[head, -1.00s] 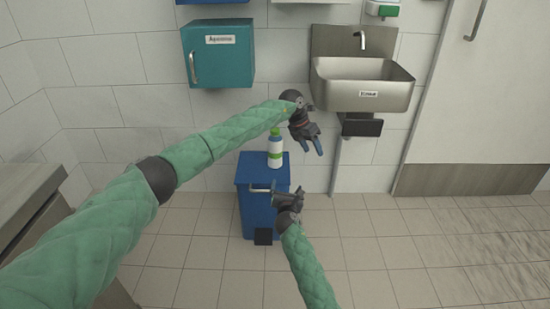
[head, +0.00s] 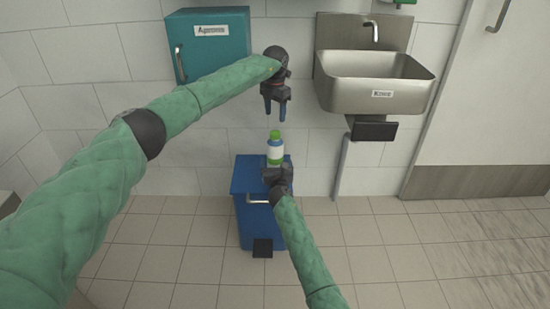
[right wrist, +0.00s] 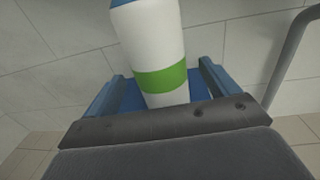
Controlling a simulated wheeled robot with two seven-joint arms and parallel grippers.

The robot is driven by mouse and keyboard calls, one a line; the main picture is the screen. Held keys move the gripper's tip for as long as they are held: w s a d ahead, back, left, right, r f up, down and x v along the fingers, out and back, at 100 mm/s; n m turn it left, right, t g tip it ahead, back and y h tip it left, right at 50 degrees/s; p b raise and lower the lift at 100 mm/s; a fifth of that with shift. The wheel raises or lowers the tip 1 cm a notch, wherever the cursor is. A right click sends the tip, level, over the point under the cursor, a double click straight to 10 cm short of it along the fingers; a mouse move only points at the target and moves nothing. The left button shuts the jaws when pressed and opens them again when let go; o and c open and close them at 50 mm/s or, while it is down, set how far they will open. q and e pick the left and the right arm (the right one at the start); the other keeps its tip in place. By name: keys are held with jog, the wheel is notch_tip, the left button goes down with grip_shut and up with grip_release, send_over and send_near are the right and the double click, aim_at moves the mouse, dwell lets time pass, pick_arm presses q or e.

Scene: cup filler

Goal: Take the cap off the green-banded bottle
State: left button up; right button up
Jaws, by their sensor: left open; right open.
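The blue pedal bin (head: 247,175) has a bar handle (head: 258,201) at its front. A teal aprons cabinet (head: 208,48) hangs on the wall at upper left. A steel sink (head: 375,83) is at the right. The tiled floor around is clear.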

aim_at(275, 155)
jog(key=shift+w+a+f, duration=0.1)
jog(key=shift+w, duration=1.2)
jog(key=shift+w+a, duration=0.1)
jog(key=shift+w, duration=1.2)
jog(key=shift+c, duration=0.3)
